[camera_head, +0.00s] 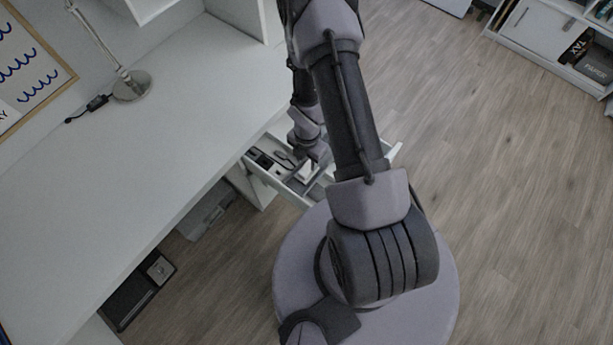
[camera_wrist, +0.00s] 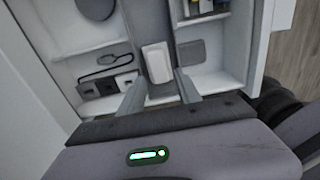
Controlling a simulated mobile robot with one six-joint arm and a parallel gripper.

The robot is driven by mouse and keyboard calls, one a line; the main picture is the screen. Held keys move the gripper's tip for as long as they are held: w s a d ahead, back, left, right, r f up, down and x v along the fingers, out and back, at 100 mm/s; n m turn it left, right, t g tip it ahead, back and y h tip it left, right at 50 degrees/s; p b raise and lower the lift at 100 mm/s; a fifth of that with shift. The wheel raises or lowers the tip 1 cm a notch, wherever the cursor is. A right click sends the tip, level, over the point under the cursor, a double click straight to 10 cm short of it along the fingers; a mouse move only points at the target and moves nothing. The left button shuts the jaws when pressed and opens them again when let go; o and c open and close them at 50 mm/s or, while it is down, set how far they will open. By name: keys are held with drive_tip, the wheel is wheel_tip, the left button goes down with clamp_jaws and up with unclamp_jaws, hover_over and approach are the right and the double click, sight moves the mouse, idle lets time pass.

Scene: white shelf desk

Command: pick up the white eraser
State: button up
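The white eraser (camera_wrist: 156,62) lies in a compartment of the open white drawer, upper middle in the wrist view. It is a pale block with rounded corners. My gripper (camera_wrist: 160,80) is open, with one finger on each side and the eraser between and just beyond the fingertips. I see no contact, and the height gap is hard to judge. In the head view my gripper (camera_head: 313,157) is over the drawer (camera_head: 285,189), and my arm covers part of the drawer.
Drawer dividers stand close around the eraser. A dark cable (camera_wrist: 104,62), small dark boxes (camera_wrist: 124,82) and a grey pad (camera_wrist: 191,52) lie in neighbouring compartments. The white desk (camera_head: 150,150) is left of the drawer; a lamp base (camera_head: 131,86) stands on it.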

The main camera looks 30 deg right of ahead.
sight(307, 168)
drive_tip(key=f+b, duration=0.2)
drive_tip(key=f, duration=0.1)
drive_tip(key=f+b, duration=0.3)
drive_tip(key=shift+w+d+f, duration=0.1)
drive_tip(key=shift+w+f, duration=0.1)
drive_tip(key=shift+f, duration=0.15)
drive_tip(key=shift+r, duration=0.25)
drive_tip(key=shift+c, duration=0.4)
clamp_jaws()
